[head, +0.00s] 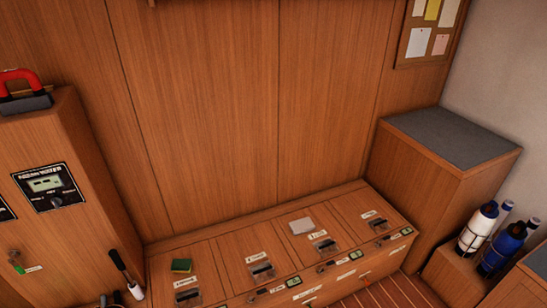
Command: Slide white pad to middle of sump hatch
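A small white pad (301,226) lies flat on the top of the low wooden bench. It is near the back part of one hatch panel (290,238), behind a small label and a dark recessed latch (326,246). The bench top is divided into several hatch panels, each with a label and latch. The labels are too small to read, so I cannot tell which hatch is the sump hatch. Neither of my grippers is in view.
A wooden cabinet with a grey top (454,137) stands at the bench's right end. A panelled unit (50,180) and a black-handled tool (120,264) stand at the left. Blue and white bottles (478,228) stand at right.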

